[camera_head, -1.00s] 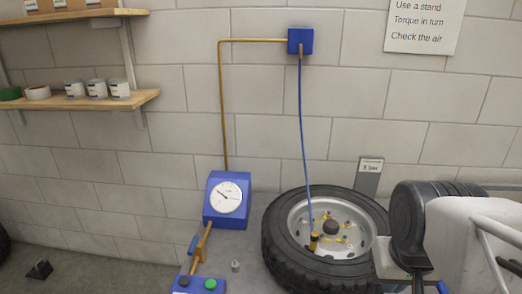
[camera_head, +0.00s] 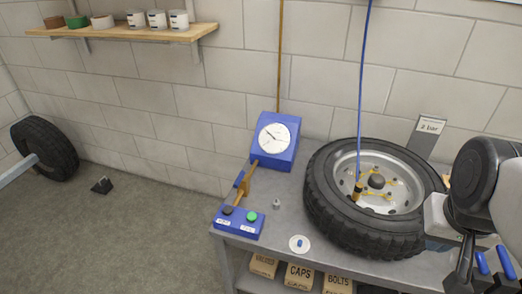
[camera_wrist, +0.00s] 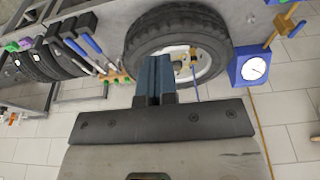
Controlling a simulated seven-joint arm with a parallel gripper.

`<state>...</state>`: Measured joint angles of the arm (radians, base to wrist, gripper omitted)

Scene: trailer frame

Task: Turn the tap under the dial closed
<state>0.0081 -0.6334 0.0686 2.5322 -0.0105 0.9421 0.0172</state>
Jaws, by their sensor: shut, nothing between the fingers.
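The dial (camera_head: 273,137) is a white round face in a blue box at the back of the bench, left of the wheel. A brass pipe (camera_head: 246,185) runs from below it toward a blue button box. The tap's blue lever (camera_head: 239,179) sits on the left of this pipe, roughly along it. In the wrist view the dial (camera_wrist: 255,68) is at the right and the blue lever (camera_wrist: 298,28) above it, small. My gripper (camera_wrist: 153,72) is shut and empty in the wrist view, in front of the tire, well away from the tap.
A wheel (camera_head: 322,205) lies on the bench between my arm and the dial, with a blue hose hanging to it. A small grey cap (camera_head: 276,203) and a white disc (camera_head: 299,244) stand nearby.

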